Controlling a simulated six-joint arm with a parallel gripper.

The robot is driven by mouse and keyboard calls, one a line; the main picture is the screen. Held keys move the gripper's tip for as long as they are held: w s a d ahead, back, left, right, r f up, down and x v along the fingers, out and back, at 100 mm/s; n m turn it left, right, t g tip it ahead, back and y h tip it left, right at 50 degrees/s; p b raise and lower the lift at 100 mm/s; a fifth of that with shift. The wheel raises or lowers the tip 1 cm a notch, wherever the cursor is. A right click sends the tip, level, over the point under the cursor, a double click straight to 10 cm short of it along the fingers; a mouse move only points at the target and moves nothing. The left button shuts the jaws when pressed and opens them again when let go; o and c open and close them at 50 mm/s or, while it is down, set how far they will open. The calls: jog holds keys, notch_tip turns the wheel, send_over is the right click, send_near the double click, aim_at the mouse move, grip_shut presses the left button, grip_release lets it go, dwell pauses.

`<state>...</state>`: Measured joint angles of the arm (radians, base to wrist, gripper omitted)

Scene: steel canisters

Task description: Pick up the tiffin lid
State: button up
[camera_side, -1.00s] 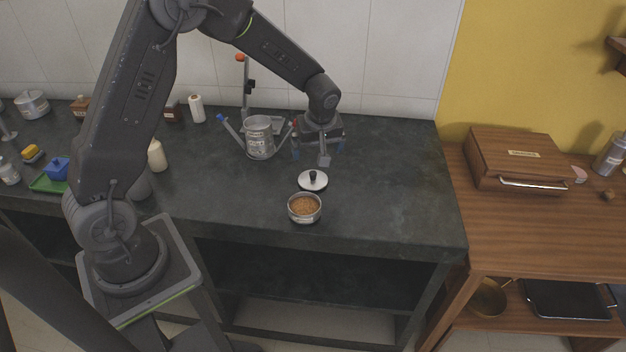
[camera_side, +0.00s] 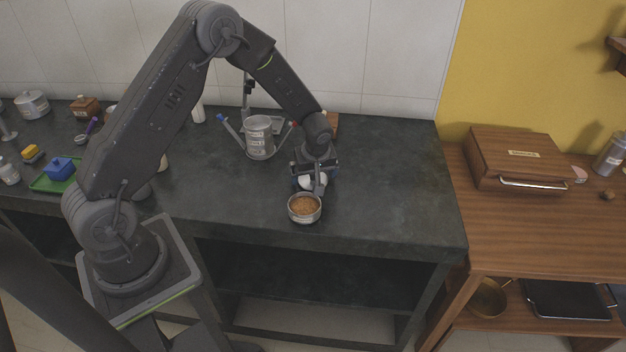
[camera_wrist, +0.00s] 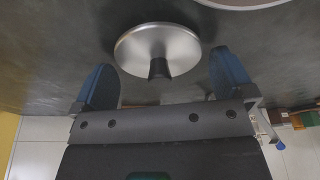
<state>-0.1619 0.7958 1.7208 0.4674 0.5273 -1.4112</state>
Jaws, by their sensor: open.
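The tiffin lid is a round silver disc with a dark knob. In the wrist view the lid (camera_wrist: 157,46) lies on the dark counter, its knob pointing toward my gripper (camera_wrist: 163,85), whose two blue fingertips are apart with the knob between them in the picture. In the side view the lid (camera_side: 306,183) is mostly hidden by my gripper (camera_side: 311,183), which is low over it. My gripper is open and holds nothing; I cannot tell whether it touches the lid. A steel bowl of brown food (camera_side: 304,208) stands just in front of the lid.
A steel can (camera_side: 259,137) stands behind and left of the gripper. A wooden box (camera_side: 520,160) sits on the wooden table at right. A green tray with a blue item (camera_side: 58,170) is at far left. The counter right of the gripper (camera_side: 400,180) is clear.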

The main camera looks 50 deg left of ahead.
jog(key=shift+c, duration=0.2)
jog(key=c, duration=0.7)
jog(key=shift+o, duration=0.2)
jog(key=shift+r, duration=0.15)
jog(key=shift+r, duration=0.25)
notch_tip(320, 180, up, 4)
jog(key=shift+f, duration=0.1)
jog(key=s+a+r, duration=0.6)
jog(key=s+a, duration=0.1)
jog(key=a, duration=0.2)
jog(key=w+a+r, duration=0.3)
jog(key=a+r, duration=0.3)
jog(key=a, duration=0.6)
jog(key=shift+d+f, duration=0.15)
jog(key=shift+f, duration=1.25)
jog(key=shift+d+f, duration=0.15)
jog(key=shift+f, duration=1.25)
